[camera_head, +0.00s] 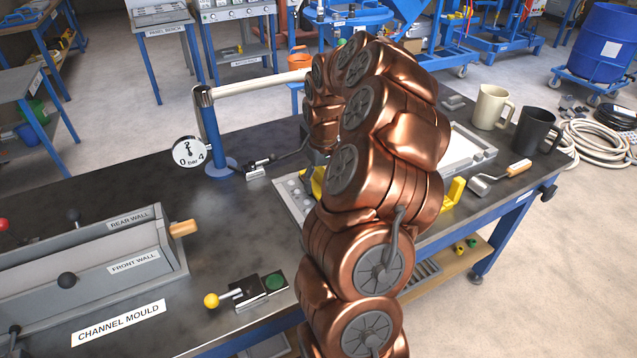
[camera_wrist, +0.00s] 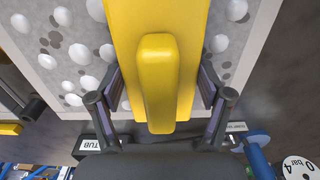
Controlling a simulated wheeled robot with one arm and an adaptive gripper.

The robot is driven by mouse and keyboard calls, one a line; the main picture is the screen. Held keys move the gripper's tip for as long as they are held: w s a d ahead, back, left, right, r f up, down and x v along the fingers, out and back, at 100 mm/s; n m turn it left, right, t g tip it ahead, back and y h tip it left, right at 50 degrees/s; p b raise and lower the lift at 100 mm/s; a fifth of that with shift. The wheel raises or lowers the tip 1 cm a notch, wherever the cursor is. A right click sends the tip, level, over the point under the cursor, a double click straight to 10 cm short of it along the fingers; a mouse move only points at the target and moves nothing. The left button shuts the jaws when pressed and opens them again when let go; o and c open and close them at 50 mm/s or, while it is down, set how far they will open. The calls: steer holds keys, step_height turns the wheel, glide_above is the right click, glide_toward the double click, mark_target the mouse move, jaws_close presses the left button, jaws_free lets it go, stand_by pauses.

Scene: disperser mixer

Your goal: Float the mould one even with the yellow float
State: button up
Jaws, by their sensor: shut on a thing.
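The yellow float (camera_wrist: 122,20) fills the middle of the wrist view, its raised handle (camera_wrist: 157,75) toward me. My gripper (camera_wrist: 160,85) is shut on the float, one finger on each side of the handle. The float lies over a grey speckled mould surface (camera_wrist: 75,50) with several white round lumps; I cannot tell if it touches. In the head view this mould (camera_head: 287,192) shows left of my arm, with a bit of the yellow float (camera_head: 318,186). My arm hides most of both. Its name label is not readable, so I cannot confirm it is mould one.
A second tray (camera_head: 482,160) stands right of my arm, with a yellow piece (camera_head: 453,190) and a trowel (camera_head: 500,177) near it. Two mugs (camera_head: 492,107) stand behind. The gauge (camera_head: 189,152) and post (camera_head: 212,135) are left; the channel mould (camera_head: 90,255) is front left.

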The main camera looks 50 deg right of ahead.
steer(key=shift+s+d+r, duration=0.1)
steer(key=shift+s+d, duration=0.2)
steer(key=shift+d, duration=0.55)
steer(key=shift+s+d+r, duration=0.1)
steer(key=shift+s+d, duration=0.15)
steer(key=shift+d, duration=0.55)
steer(key=shift+s+d+f, duration=0.1)
steer(key=shift+s+d, duration=0.15)
steer(key=shift+d, duration=0.5)
steer(key=shift+s+d+f, duration=0.1)
steer(key=shift+s+d, duration=0.2)
steer(key=shift+d, duration=0.45)
steer(key=shift+s+d+f, duration=0.1)
steer(key=shift+s+d, duration=0.15)
steer(key=shift+d, duration=0.5)
steer(key=shift+w+a+b, duration=0.3)
steer(key=shift+a+b, duration=0.1)
steer(key=shift+a, duration=0.5)
steer(key=shift+w+a+r+b, duration=0.15)
steer(key=shift+w+a+b, duration=0.15)
steer(key=shift+a, duration=0.45)
steer(key=shift+w+a+r+b, duration=0.1)
steer(key=shift+w+a+b, duration=0.15)
steer(key=shift+a, duration=0.45)
steer(key=shift+r, duration=0.1)
steer(key=shift+r+p, duration=0.65)
steer(key=shift+r, duration=2.3)
